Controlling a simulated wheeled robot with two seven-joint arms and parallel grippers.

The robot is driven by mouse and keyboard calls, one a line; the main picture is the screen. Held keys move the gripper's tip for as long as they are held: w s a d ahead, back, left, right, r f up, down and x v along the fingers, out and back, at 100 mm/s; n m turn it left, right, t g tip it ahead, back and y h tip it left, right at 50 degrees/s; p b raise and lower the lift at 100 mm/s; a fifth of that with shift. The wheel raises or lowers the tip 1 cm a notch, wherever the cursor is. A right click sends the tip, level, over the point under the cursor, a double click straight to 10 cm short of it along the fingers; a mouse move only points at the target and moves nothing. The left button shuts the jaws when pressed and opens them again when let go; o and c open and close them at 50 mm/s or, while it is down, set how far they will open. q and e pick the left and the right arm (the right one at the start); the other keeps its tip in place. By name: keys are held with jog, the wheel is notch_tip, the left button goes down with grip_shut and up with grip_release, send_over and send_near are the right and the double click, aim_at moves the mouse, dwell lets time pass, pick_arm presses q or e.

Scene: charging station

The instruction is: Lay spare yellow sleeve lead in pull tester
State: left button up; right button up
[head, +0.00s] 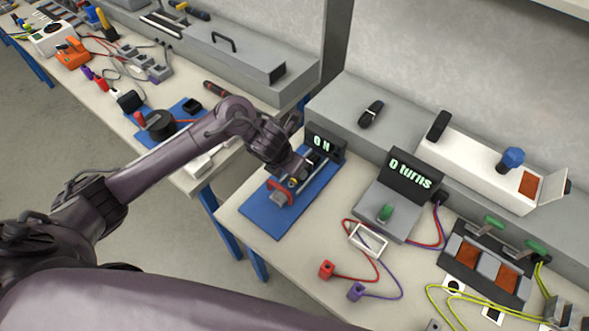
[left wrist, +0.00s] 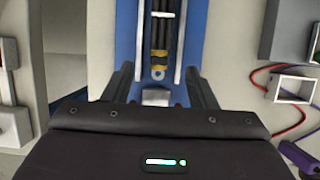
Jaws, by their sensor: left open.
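The pull tester is a blue base (head: 262,216) with a small display reading 0 N (head: 322,143). My left gripper (head: 289,184) is over it. In the left wrist view, its two dark fingers (left wrist: 160,80) are apart, with the blue base (left wrist: 124,45) below. Between two pale rails lies a dark lead with yellow sleeve bands (left wrist: 160,54) and a ring-shaped end (left wrist: 158,73). This end lies between the fingertips in the picture; contact cannot be told. A pale block (left wrist: 157,97) shows nearer the palm. My right gripper is out of view.
Yellow-green leads (head: 452,289) lie at the front right. A gap separates this table from the left bench (head: 110,130).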

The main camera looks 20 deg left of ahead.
pick_arm(q)
jog(key=shift+v, duration=1.7)
jog(key=shift+s, duration=0.1)
